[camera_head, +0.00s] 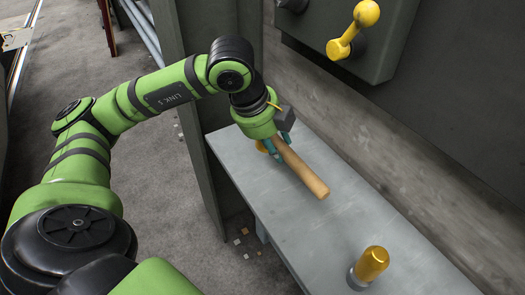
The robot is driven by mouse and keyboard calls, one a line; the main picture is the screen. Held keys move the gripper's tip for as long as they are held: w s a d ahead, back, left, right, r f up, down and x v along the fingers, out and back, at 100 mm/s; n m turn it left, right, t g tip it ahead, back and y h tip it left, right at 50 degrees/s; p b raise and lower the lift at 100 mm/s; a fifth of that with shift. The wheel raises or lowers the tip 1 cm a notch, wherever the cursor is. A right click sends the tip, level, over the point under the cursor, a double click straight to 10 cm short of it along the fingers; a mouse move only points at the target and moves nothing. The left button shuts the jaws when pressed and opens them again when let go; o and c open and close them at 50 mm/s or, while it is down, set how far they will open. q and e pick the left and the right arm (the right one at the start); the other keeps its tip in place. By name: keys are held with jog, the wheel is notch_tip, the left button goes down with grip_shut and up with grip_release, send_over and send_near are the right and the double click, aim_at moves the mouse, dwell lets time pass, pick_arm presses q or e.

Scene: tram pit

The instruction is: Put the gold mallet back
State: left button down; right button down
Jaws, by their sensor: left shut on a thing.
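My left gripper (276,143) is shut on a wooden handle (301,169), above or at the far end of the grey bench. The handle points toward the lower right, with its free end over the bench top. A small gold part (262,147) shows beside the fingers and looks like the gold mallet's head, mostly hidden by the gripper. I cannot tell whether the mallet touches the bench. My right gripper is not in view.
The grey bench (330,229) runs along the wall. A gold domed cylinder on a grey base (371,264) stands at its near end. A yellow ball-ended lever (354,30) sticks out from a dark wall box above. A dark post (190,110) stands by the bench's far end.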

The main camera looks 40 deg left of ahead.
pick_arm(q)
jog(key=a+f, duration=0.2)
jog(key=a, duration=0.1)
jog(key=shift+f+p, duration=0.1)
jog(key=shift+p, duration=0.25)
jog(key=shift+d+f+p, duration=0.1)
jog(key=shift+f+p, duration=0.2)
jog(key=shift+f, duration=1.25)
jog(key=c, duration=0.8)
grip_release()
jog(key=shift+f, duration=0.1)
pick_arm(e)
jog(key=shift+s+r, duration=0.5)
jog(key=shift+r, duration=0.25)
